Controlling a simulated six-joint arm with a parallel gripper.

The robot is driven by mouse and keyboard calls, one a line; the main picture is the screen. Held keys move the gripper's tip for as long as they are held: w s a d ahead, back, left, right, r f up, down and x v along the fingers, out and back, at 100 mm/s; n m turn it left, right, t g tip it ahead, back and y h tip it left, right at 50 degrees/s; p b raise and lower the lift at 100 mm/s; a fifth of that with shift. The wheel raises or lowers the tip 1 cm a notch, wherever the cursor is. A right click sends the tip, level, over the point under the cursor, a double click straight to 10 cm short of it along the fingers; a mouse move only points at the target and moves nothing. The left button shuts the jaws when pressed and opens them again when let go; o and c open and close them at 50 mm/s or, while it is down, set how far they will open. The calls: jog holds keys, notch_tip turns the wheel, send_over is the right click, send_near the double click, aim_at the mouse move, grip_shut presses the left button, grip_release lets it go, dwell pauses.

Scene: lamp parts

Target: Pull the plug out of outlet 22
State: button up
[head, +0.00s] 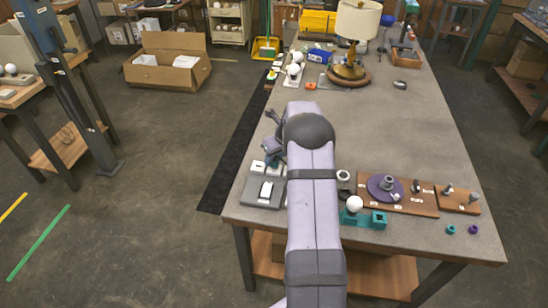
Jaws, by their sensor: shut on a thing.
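My gripper (273,160) points down at the left edge of the table, just left of my arm, which hides part of it. It is shut on the plug, which is too small and too covered to make out clearly. Just below it in the picture is a grey block with white fittings (262,201). The outlet numbers are too small to read, so I cannot tell which is outlet 22, nor whether the plug is still seated.
A wooden board with a purple disc (381,187) and a white bulb on a teal holder (354,204) lie right of my arm. A lamp with a cream shade (357,20) stands at the back. The table's middle right is clear. An open carton (166,62) is on the floor.

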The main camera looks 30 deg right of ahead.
dwell(0.4)
jog(key=shift+r+p, duration=0.85)
jog(key=shift+p, duration=0.1)
jog(key=shift+r+p, duration=2)
